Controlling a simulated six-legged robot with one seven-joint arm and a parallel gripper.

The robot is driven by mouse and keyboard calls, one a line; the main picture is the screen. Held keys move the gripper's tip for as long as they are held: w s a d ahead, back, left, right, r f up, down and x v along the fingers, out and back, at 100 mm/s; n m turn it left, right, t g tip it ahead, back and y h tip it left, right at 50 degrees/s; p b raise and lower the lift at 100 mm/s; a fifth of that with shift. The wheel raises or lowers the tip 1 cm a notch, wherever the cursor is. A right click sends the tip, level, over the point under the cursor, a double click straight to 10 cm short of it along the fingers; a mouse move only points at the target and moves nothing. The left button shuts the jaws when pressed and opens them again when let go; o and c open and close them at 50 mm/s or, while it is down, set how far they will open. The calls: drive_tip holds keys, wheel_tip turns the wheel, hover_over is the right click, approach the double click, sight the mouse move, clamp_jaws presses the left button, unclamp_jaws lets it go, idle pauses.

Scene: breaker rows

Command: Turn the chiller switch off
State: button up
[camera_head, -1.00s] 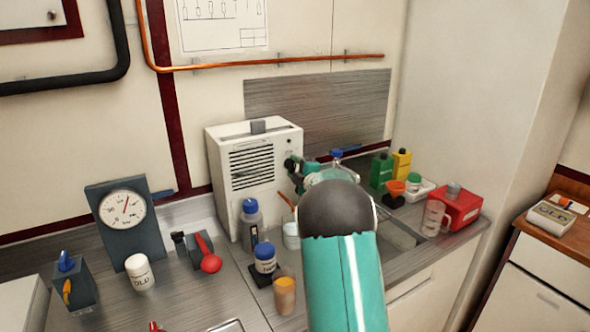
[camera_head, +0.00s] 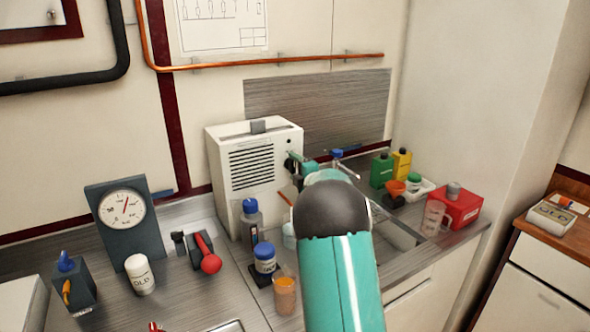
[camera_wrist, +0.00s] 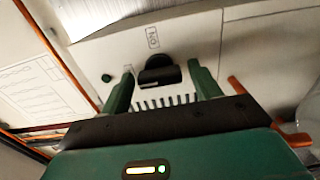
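The chiller is a white box (camera_head: 225,170) with a slatted vent, against the back wall in the head view. In the wrist view its white front (camera_wrist: 190,40) fills much of the picture, with a small label, a green round button or lamp and vent slots. A black switch handle (camera_wrist: 160,72) sits on that front. My gripper (camera_wrist: 163,80) is open, with one green finger on each side of the handle. I cannot tell whether either finger touches it. In the head view my arm hides most of the gripper and the switch.
A blue-capped bottle (camera_head: 251,221) and a jar (camera_head: 264,258) stand before the chiller. A gauge (camera_head: 124,212) and a red-handled device (camera_head: 205,255) are left. Green and yellow bottles (camera_head: 402,164) and a red box (camera_head: 461,206) are right. A copper pipe (camera_head: 280,61) runs above.

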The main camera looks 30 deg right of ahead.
drive_tip(key=shift+o, duration=0.2)
drive_tip(key=shift+s, duration=0.1)
drive_tip(key=s, duration=1.3)
drive_tip(key=shift+s+a, duration=0.35)
drive_tip(key=shift+a, duration=0.1)
drive_tip(key=shift+r, duration=0.1)
